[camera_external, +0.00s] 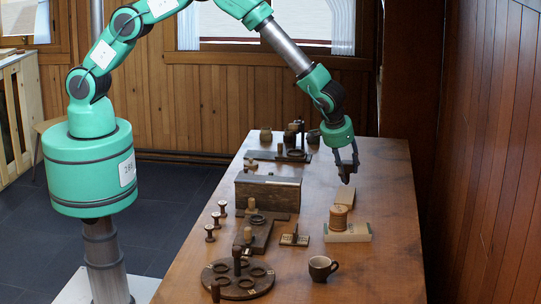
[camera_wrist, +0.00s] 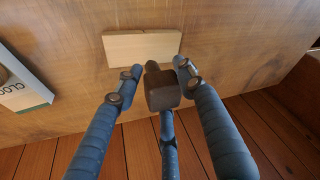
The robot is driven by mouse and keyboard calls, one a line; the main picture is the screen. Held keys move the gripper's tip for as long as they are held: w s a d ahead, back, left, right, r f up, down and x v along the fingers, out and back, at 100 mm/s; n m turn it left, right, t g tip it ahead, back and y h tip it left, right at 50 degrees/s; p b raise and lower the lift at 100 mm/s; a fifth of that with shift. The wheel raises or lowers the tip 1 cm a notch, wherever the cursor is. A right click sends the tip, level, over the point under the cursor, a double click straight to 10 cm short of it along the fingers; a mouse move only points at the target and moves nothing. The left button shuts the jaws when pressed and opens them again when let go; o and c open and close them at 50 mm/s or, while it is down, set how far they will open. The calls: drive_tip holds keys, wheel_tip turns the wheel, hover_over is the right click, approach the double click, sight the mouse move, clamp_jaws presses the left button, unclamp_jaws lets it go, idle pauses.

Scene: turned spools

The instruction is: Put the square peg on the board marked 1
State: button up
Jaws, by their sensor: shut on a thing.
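My gripper (camera_wrist: 155,82) is shut on a dark brown square peg (camera_wrist: 162,90), which shows between the blue fingers with a narrower round end toward the table. The round dark board (camera_external: 238,280) with rings and posts lies at the near left. A dark slab (camera_external: 262,236) with a ring and post lies behind it. I cannot read a 1 on any board.
A pale block (camera_wrist: 140,46) lies below my gripper, also seen in the external view (camera_external: 346,196). A spool (camera_external: 340,217) stands on a white and green book (camera_external: 352,236). A mug (camera_external: 322,267), small plate (camera_external: 295,239), dark box (camera_external: 268,193) and small spools (camera_external: 210,233) stand around.

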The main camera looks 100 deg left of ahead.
drive_tip(key=shift+f, duration=1.9)
drive_tip(key=shift+f, duration=0.15)
drive_tip(key=o, duration=1.2)
drive_tip(key=v, duration=1.2)
drive_tip(key=shift+r, duration=0.25)
